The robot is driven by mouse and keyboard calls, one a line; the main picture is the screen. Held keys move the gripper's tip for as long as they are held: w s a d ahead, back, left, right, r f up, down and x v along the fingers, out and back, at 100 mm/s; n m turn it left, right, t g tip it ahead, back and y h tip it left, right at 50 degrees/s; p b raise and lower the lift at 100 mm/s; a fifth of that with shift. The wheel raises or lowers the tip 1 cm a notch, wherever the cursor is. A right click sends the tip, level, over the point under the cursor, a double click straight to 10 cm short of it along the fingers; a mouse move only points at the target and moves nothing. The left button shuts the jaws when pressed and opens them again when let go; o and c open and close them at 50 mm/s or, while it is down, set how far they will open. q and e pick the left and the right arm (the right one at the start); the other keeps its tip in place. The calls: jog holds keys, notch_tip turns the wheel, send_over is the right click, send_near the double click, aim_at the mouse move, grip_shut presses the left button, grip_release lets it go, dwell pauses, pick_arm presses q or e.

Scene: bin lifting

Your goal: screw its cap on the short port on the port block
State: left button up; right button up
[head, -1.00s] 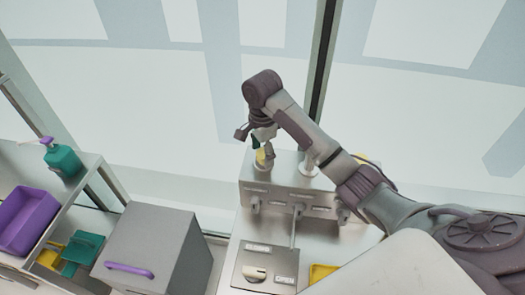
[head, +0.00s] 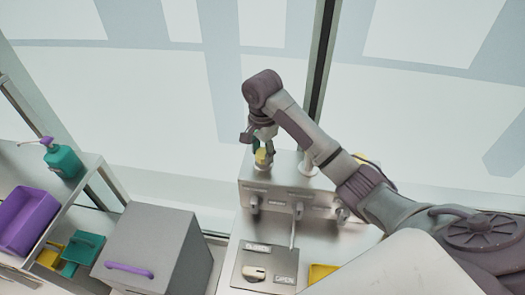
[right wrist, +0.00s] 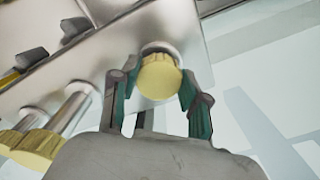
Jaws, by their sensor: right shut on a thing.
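The port block (head: 285,197) is a grey metal box at the back of the bench in the head view. Its top face also shows in the right wrist view (right wrist: 122,52). My right gripper (head: 262,152) points down over the block's left port. In the right wrist view its green-padded fingers (right wrist: 157,92) are shut around a yellow cap (right wrist: 158,78). The cap sits at the short port (right wrist: 158,48), whose pale collar shows just behind it. The cap hides the thread, so I cannot tell how far on it is. My left gripper is not in view.
A taller port (right wrist: 72,108) stands beside, near another yellow cap (right wrist: 35,145). A panel with a dial (head: 254,273) lies in front. A grey box (head: 160,245) and a purple bin (head: 28,218) are at left.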

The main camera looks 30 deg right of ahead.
jog(key=m, duration=0.5)
jog(key=shift+w, duration=0.1)
jog(key=m, duration=0.6)
jog(key=o, duration=0.9)
jog(key=shift+a, duration=0.1)
jog(key=shift+o, duration=0.2)
jog(key=shift+r, duration=3.5)
